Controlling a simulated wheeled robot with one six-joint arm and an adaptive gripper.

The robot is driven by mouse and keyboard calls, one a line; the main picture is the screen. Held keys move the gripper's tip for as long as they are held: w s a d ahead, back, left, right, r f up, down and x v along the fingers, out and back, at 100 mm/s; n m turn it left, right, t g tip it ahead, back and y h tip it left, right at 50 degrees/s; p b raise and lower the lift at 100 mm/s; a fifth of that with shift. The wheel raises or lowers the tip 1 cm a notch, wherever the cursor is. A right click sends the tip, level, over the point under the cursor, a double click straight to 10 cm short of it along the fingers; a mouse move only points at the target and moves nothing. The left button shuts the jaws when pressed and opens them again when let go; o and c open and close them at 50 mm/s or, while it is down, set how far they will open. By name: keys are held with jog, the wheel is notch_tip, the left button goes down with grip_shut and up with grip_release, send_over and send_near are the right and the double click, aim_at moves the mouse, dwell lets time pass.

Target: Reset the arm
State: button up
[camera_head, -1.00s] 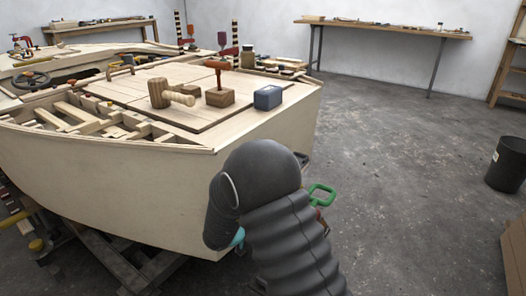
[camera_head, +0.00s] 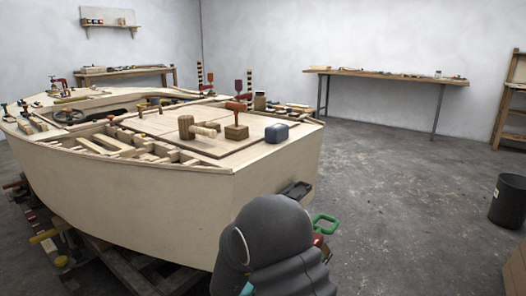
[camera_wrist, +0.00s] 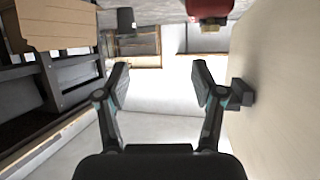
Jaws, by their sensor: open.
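My gripper (camera_wrist: 159,75) is open and empty in the wrist view, its two fingers well apart with nothing between them. A pale plywood surface runs along the right of that view, with a small dark block (camera_wrist: 242,92) near the right finger. In the head view my dark grey arm shows at the bottom middle, in front of the hull's near corner. The arm hides the gripper there. The plywood hull (camera_head: 150,205) fills the left and middle of the head view.
On the hull deck stand a wooden mallet (camera_head: 188,128), a wooden block with a red-brown handle (camera_head: 236,128) and a blue-grey block (camera_head: 277,133). A green handle (camera_head: 326,223) shows beside my arm. A black bin (camera_head: 507,203) stands at right. Open floor (camera_head: 400,190) lies between.

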jog(key=a+f+n+y, duration=0.55)
jog(key=a+y, duration=0.35)
jog(key=a, duration=0.4)
jog(key=s+a+r+n+g+y, duration=0.2)
jog(key=s+r+n+g+y, duration=0.25)
jog(key=s, duration=0.55)
jog(key=s+d+r+t+h, duration=0.1)
jog(key=s+d+r+h, duration=0.2)
jog(key=s+d+r, duration=1.9)
jog(key=shift+s+d, duration=0.45)
jog(key=shift+d, duration=0.95)
